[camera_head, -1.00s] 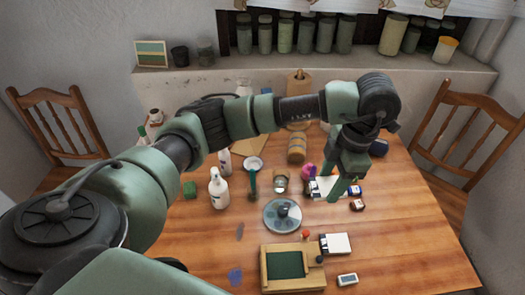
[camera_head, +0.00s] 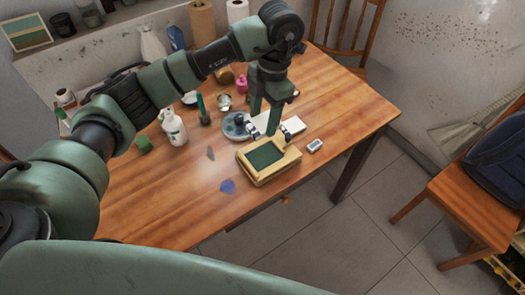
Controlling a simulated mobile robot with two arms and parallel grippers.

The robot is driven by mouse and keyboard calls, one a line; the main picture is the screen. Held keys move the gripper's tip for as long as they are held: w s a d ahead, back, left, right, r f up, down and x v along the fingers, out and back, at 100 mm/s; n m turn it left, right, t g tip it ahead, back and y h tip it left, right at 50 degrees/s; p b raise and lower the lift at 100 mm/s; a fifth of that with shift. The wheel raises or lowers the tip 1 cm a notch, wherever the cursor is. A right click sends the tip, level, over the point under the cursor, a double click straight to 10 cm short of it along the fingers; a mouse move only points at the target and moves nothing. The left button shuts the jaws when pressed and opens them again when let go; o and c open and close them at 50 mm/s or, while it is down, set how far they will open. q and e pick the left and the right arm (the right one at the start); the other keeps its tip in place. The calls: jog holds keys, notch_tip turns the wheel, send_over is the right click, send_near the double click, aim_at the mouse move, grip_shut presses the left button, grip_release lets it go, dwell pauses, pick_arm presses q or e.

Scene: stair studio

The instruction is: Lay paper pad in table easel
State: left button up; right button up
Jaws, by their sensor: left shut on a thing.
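The table easel (camera_head: 265,157) is a low wooden frame with a dark green panel, lying near the table's front edge. My left gripper (camera_head: 263,124) points down just behind it, shut on the white paper pad (camera_head: 259,121). The fingers hide part of the pad, and I cannot tell its exact height above the table. The pad is apart from the easel's green panel. My right gripper is not in view.
A white notebook (camera_head: 293,125) lies by the easel's back right corner. A grey disc (camera_head: 235,126) is left of the gripper. A white bottle (camera_head: 174,127) stands farther left. A small device (camera_head: 315,145) lies right of the easel.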

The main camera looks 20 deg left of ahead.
pick_arm(q)
jog(key=p, duration=0.1)
send_over(262, 157)
notch_tip(262, 157, down, 8)
jog(key=shift+w+d+r, duration=0.15)
jog(key=shift+r, duration=0.1)
jog(key=shift+f, duration=0.35)
notch_tip(262, 157, down, 4)
jog(key=shift+r+p, duration=0.1)
jog(key=shift+p, duration=0.3)
jog(key=shift+w+f, duration=0.1)
jog(key=shift+f, duration=0.25)
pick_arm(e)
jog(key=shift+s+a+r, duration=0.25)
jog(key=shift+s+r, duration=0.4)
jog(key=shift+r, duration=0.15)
pick_arm(q)
jog(key=shift+f, duration=0.2)
jog(key=o, duration=1.4)
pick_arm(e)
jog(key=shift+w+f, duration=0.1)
pick_arm(q)
jog(key=shift+r, duration=0.1)
